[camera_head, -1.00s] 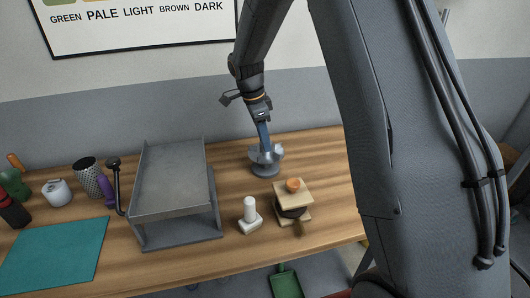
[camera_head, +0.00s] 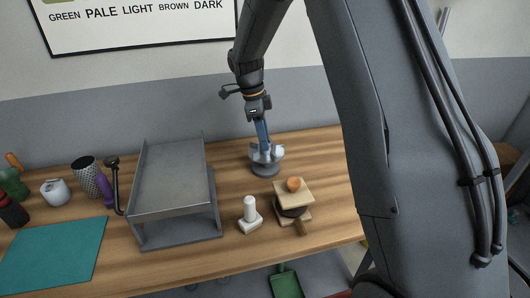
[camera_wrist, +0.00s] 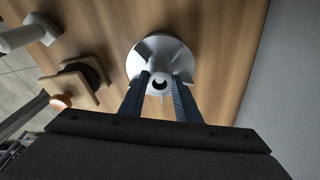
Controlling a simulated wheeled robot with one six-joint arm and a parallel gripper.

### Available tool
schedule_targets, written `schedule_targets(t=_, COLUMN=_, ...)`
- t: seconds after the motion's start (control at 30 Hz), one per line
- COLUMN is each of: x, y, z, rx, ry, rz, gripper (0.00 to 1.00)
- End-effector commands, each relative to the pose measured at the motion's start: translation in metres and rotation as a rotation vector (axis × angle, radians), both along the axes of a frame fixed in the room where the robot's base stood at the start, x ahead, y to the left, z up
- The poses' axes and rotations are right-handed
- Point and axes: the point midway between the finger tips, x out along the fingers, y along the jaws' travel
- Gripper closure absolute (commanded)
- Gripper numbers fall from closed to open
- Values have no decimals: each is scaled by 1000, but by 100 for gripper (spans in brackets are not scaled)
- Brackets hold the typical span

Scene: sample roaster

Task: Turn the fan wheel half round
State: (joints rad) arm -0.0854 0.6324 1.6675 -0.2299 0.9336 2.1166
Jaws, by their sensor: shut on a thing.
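The fan wheel (camera_head: 266,167) is a grey round piece with upright vanes, standing on the wooden table near the back. It also shows in the wrist view (camera_wrist: 160,52), with a pale hub and a dark hole at its centre. My gripper (camera_head: 262,143) reaches down onto the wheel from above. In the wrist view my gripper (camera_wrist: 162,82) has its two dark blue fingers on either side of the hub, shut on it. The fingers hide part of the vanes.
A wooden stack with an orange knob (camera_head: 293,185) stands in front of the wheel, with a white bottle-like piece (camera_head: 249,209) beside it. A grey metal tray unit (camera_head: 172,205) is to the left, and a teal mat (camera_head: 52,254) lies further left. The table right of the wheel is bare.

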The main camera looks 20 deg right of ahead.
Motion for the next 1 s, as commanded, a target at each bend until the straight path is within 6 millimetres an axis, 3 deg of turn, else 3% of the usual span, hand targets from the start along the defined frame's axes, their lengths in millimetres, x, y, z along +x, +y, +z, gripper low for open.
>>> schedule_targets(t=0.67, x=4, y=-3, z=-1, rx=1, ry=0, rz=-608, gripper=88)
schedule_targets(t=0.93, x=3, y=-3, z=-1, rx=0, ry=0, rz=-648, gripper=88)
schedule_targets(t=0.97, x=3, y=-3, z=-1, rx=0, ry=0, rz=-648, gripper=65)
schedule_targets(t=1.0, x=3, y=-3, z=-1, rx=0, ry=0, rz=-648, gripper=59)
